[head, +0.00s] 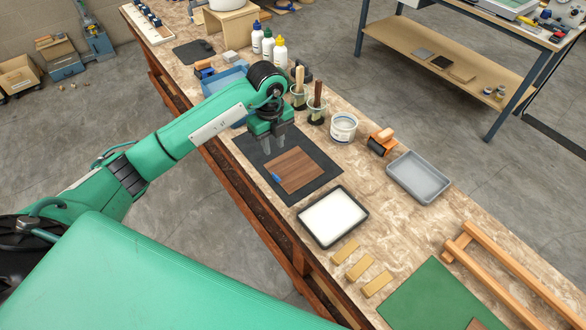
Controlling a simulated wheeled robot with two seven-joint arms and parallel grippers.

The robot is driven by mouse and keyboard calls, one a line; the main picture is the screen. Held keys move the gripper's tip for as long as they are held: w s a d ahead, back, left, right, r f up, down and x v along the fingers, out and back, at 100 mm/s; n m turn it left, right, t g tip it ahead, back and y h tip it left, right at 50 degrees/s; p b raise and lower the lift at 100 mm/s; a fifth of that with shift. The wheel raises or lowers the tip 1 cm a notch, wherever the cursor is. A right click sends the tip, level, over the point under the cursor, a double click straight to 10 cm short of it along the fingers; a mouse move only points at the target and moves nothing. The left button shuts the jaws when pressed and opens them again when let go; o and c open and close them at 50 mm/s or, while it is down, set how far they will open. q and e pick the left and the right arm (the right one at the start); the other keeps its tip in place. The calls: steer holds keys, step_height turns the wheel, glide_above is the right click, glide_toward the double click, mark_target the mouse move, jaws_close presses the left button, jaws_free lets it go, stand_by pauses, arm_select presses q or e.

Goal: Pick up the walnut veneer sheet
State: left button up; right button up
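The walnut veneer sheet (298,170) is a flat brown rectangle with a small blue mark (276,177) near its left corner. It lies on a dark mat (321,158) on the workbench. My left gripper (273,144) points down over the mat, just beyond the sheet's upper left edge in the picture. Its two grey fingers look apart, with nothing seen between them. I cannot tell its exact height above the mat. My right gripper is not in view.
A tray of white liquid (333,217) stands in front of the mat. Brush cups (316,115), a white tub (343,127), an orange-handled roller (382,141) and a grey tray (419,177) stand along the far side. Bottles (268,44) and a blue tray (224,80) stand beyond my arm.

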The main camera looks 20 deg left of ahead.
arm_select(q)
steer(key=p, duration=0.2)
glide_toward(275, 173)
steer(key=shift+s+d+f, duration=0.25)
steer(key=shift+s+f, duration=0.1)
steer(key=shift+s, duration=0.2)
steer(key=shift+s+d+f, duration=0.3)
steer(key=shift+s+f, duration=0.1)
steer(key=shift+s, duration=0.15)
step_height(275, 173, down, 5)
steer(key=p, duration=0.2)
steer(key=shift+d+r+p, duration=0.1)
steer(key=shift+r+p, duration=0.05)
steer(key=shift+p, duration=0.15)
steer(key=shift+f, duration=0.3)
jaws_close()
